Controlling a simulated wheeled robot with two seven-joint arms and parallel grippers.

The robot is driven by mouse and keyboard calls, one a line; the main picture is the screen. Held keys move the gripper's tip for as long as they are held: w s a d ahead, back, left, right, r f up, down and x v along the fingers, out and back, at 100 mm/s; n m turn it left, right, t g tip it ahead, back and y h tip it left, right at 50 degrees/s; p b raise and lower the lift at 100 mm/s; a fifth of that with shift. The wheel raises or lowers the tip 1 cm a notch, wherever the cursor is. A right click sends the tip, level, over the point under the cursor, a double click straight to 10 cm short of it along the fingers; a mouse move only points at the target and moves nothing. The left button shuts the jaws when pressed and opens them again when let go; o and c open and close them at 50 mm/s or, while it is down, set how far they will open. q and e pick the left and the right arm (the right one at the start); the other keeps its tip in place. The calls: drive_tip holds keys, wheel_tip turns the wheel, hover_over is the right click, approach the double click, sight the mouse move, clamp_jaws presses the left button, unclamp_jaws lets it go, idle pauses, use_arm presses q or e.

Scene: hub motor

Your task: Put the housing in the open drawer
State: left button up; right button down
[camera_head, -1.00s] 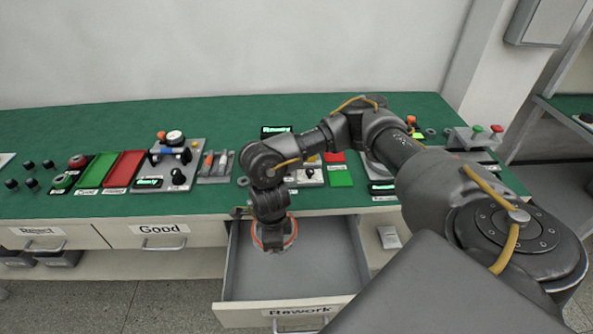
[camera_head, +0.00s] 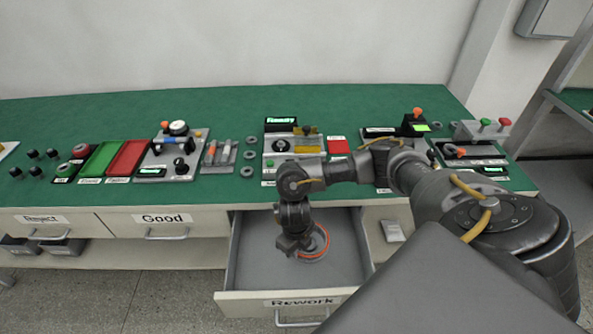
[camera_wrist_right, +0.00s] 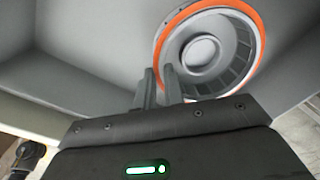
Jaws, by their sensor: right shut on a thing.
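The housing (camera_head: 318,250) is a round grey part with an orange rim. In the head view it is inside the open drawer labelled Rework (camera_head: 243,283), near the drawer's middle, partly hidden by my right gripper (camera_head: 297,252). In the right wrist view the housing (camera_wrist_right: 205,52) shows its ribbed inside and orange ring against the grey drawer walls. The fingers of my right gripper (camera_wrist_right: 160,88) are shut on the housing's near left edge. Whether the housing touches the drawer floor is hard to tell. My left gripper is out of view.
Shut drawers labelled Reject (camera_head: 42,226) and Good (camera_head: 163,226) are to the left. Above, the green bench (camera_head: 225,105) holds several fixtures, a green tray (camera_head: 100,160) and a red tray (camera_head: 127,158). The drawer around the housing is otherwise empty.

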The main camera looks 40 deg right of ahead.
drive_tip(key=shift+f+b, duration=0.3)
drive_tip(key=shift+f, duration=2)
drive_tip(key=shift+f, duration=0.1)
drive_tip(key=c, duration=1.5)
unclamp_jaws()
wheel_tip(320, 180, up, 12)
drive_tip(key=p, duration=0.3)
drive_tip(key=shift+a, duration=0.3)
